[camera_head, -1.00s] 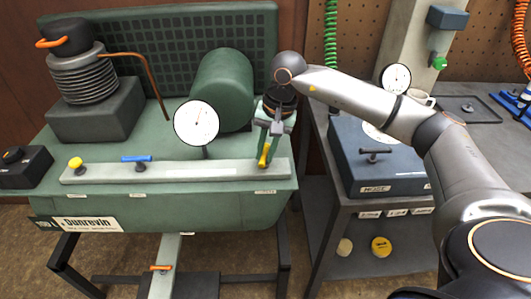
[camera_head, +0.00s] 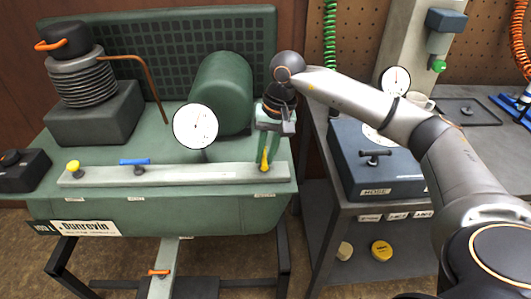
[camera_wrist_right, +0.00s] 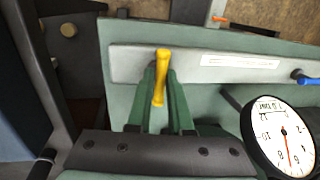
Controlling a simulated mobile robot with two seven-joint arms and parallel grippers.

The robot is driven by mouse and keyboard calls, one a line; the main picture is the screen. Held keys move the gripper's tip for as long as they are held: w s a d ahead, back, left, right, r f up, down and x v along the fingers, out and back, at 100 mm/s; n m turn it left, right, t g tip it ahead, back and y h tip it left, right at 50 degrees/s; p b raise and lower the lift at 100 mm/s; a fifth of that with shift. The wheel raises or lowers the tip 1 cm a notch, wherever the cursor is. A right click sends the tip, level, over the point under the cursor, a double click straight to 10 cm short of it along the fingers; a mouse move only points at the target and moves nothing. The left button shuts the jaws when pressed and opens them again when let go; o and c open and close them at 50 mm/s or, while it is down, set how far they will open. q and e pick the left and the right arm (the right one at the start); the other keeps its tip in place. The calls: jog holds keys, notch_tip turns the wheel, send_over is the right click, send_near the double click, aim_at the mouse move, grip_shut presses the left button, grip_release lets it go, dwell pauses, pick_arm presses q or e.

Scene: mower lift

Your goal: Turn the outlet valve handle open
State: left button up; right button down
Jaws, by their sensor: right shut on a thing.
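The yellow outlet valve handle (camera_head: 264,159) is at the right end of the pale bar on the green machine. In the right wrist view the handle (camera_wrist_right: 161,72) points along the fingers, its far end reaching over the bar. My right gripper (camera_head: 268,152) comes down from above with green fingers on either side of the handle. In the right wrist view the gripper (camera_wrist_right: 163,98) is shut on the handle's near part. The valve body under the handle is mostly hidden. My left gripper is not in view.
The pale bar (camera_head: 200,174) also carries a blue handle (camera_head: 135,161) and a yellow knob (camera_head: 73,166). A round gauge (camera_head: 195,126) stands left of the gripper, close to the right finger in the wrist view. A blue box (camera_head: 385,175) sits on the cart at right.

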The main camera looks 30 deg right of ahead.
jog(key=c, duration=1.2)
grip_release()
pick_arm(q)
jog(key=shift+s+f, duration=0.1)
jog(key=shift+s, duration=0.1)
pick_arm(e)
jog(key=o, duration=0.4)
jog(key=shift+c, duration=0.2)
pick_arm(q)
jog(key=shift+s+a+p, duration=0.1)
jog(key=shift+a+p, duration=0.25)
jog(key=shift+p, duration=0.15)
pick_arm(e)
jog(key=v, duration=1.2)
jog(key=shift+r, duration=0.25)
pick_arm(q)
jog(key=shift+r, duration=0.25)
